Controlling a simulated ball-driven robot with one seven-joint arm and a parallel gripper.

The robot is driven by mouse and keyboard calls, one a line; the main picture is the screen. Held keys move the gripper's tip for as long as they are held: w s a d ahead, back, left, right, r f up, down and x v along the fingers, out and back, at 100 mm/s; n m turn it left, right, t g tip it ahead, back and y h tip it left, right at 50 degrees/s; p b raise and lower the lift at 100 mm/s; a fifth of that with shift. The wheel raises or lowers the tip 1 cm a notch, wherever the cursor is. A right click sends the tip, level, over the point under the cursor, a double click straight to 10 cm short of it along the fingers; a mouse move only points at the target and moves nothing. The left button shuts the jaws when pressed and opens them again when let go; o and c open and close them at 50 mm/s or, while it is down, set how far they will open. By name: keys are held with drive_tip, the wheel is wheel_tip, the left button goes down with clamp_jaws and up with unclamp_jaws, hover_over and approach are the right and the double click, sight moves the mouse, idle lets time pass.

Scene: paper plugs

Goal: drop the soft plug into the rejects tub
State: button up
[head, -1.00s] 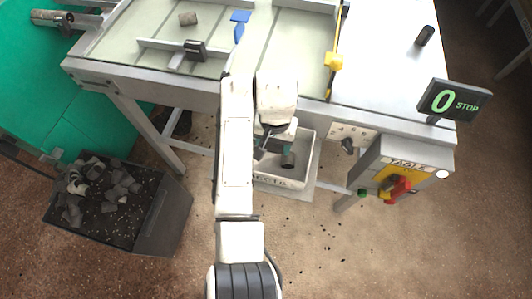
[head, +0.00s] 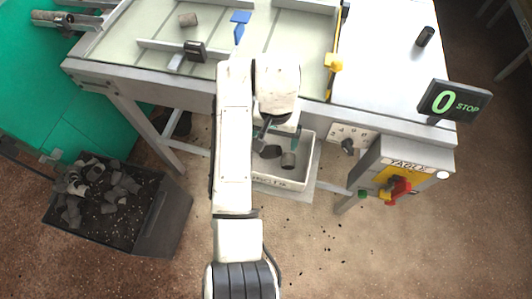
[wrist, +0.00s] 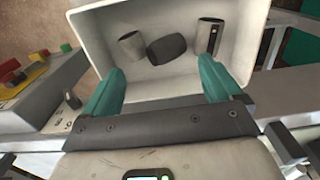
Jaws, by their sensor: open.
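The rejects tub (head: 308,158) is a white open box with lettering on its front, below the table's front edge. Several grey plugs lie in it. In the wrist view a dark, rounded plug (wrist: 168,49) lies on the tub (wrist: 85,28) floor between a paler plug (wrist: 131,46) and another plug (wrist: 208,37) with a dark mark. I cannot tell for sure which is the soft plug; the dark one looks the most misshapen. My gripper (head: 280,136) is over the tub; in the wrist view its teal fingers (wrist: 162,84) are wide apart with nothing between them.
The table (head: 180,83) edge is just behind the tub. A grey plug (head: 188,19) lies on the table and a black one (head: 425,36) stands at the right. A control box (head: 408,165) is right of the tub; a dark bin (head: 150,215) of scraps stands left.

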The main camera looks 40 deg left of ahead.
wheel_tip(320, 180, up, 7)
drive_tip(key=shift+p, duration=0.3)
drive_tip(key=shift+f, duration=0.1)
drive_tip(key=w+d+f+m, duration=0.1)
drive_tip(key=w+d+f, duration=0.2)
drive_tip(key=d, duration=0.6)
drive_tip(key=w+d+f+m, duration=0.1)
drive_tip(key=w+d+f, duration=0.3)
drive_tip(key=d, duration=0.4)
drive_tip(key=s+d+f+m+t+h, duration=0.1)
drive_tip(key=d+f, duration=0.1)
drive_tip(key=d, duration=0.6)
drive_tip(key=s+d+f+m, duration=0.1)
drive_tip(key=d+f, duration=0.1)
drive_tip(key=d, duration=0.7)
drive_tip(key=s+d+f+m, duration=0.1)
drive_tip(key=s+d+f, duration=0.2)
drive_tip(key=s+d, duration=0.7)
drive_tip(key=s+d+m, duration=0.2)
drive_tip(key=s+d, duration=0.5)
drive_tip(key=s, duration=0.5)
drive_tip(key=shift+y, duration=0.4)
